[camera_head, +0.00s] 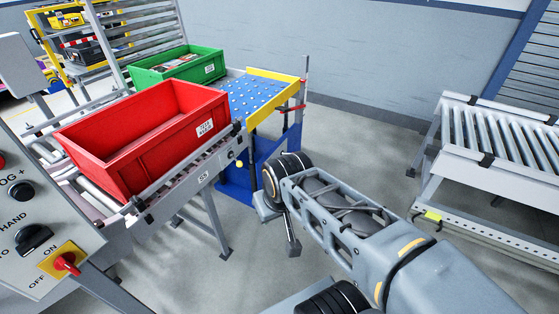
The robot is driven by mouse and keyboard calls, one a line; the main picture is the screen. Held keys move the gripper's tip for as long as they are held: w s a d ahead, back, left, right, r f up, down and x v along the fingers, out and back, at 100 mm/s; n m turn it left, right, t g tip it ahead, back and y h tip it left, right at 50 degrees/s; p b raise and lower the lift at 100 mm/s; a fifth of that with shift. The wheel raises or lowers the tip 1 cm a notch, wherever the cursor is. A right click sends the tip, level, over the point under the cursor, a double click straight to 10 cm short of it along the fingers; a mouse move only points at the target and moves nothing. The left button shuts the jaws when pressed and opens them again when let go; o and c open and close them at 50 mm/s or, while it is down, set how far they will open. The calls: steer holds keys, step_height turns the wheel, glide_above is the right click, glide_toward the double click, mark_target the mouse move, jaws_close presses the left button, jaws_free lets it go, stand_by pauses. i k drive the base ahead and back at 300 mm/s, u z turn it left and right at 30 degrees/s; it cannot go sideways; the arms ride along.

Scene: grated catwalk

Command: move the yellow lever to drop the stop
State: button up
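A small yellow knob (239,163), which looks like the end of the yellow lever, sits on the side of the roller conveyor (182,185), near its right end. The lever's shaft is too small to make out. A large red crate (118,158) with a white label stands on the rollers behind that side rail. I cannot make out the stop clearly. My arm reaches in from the lower right. My gripper (291,244) is at its end, right of and below the yellow knob and apart from it. Its fingers are too small to read.
A blue ball-transfer table (252,96) with yellow edges stands beyond the conveyor, beside a green crate (176,66). A control panel (40,215) with a red switch is close at left. Another roller conveyor (500,150) stands at right. The floor between is clear.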

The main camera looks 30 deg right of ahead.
mark_target(239, 164)
steer(key=u, duration=0.15)
steer(key=k, duration=0.3)
steer(key=z, duration=0.6)
steer(key=i, duration=0.7)
steer(key=u, duration=0.9)
steer(key=i, duration=0.35)
steer(key=u, duration=0.35)
